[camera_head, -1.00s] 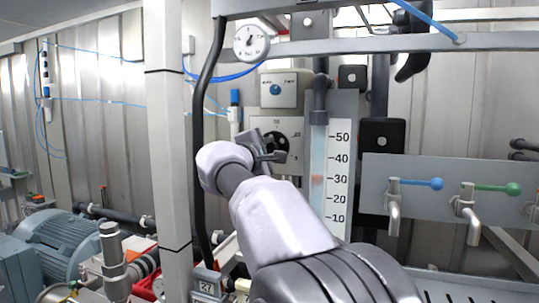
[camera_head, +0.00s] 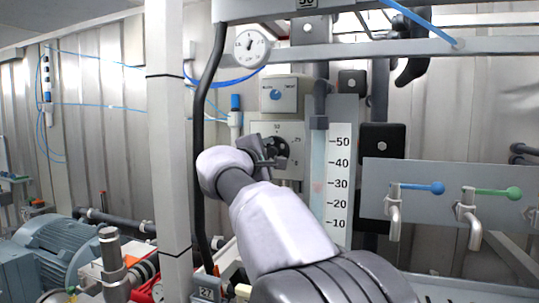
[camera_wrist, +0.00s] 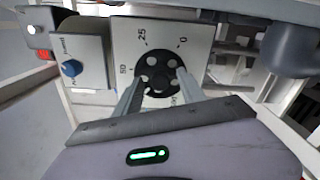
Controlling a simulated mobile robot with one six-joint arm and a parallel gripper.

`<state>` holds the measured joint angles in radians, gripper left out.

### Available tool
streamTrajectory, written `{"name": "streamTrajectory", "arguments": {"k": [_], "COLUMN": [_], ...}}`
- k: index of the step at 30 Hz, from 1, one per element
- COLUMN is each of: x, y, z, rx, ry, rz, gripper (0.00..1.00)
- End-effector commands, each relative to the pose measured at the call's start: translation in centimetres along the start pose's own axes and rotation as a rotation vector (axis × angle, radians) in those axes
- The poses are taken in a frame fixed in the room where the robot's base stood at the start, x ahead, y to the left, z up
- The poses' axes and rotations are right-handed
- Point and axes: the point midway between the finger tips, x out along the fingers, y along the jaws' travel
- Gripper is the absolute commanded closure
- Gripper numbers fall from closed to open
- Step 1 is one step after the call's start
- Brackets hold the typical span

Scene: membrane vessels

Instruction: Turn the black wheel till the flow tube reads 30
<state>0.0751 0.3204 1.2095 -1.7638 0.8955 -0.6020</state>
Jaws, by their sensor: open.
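The black wheel (camera_head: 277,147) sits on a pale dial plate, partly hidden behind my gripper in the head view. In the wrist view the wheel (camera_wrist: 156,74) shows several round holes, with marks such as 0, 25 and 50 around it. My gripper (camera_wrist: 154,80) is open, its two fingers at either side of the wheel's lower part; whether they touch it I cannot tell. My gripper (camera_head: 270,158) also shows in the head view. The flow tube (camera_head: 318,170) stands right of the wheel, beside a scale from 10 to 50. A faint reddish float shows near 30.
A box with a blue knob (camera_head: 276,94) is above the wheel; it also shows in the wrist view (camera_wrist: 71,68). A round gauge (camera_head: 252,47) hangs upper left. Taps with blue (camera_head: 437,188) and green handles are at right. A white post (camera_head: 170,150) stands left.

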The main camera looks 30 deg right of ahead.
Motion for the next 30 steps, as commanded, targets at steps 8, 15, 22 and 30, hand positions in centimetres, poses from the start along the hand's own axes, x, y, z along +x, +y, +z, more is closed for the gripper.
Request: {"name": "streamTrajectory", "arguments": {"k": [8,15,22,30], "x": [-4.1,-12.2,-16.7,-17.4], "y": [0.1,0.2,0.1,0.0], "z": [-0.1,0.0,0.0,0.0], "rx": [0.001,0.001,0.001,0.000], "ry": [0.004,0.005,0.002,0.000], "rz": [0.002,0.002,0.001,0.000], "gripper": [0.52,0.52,0.52,0.52]}}
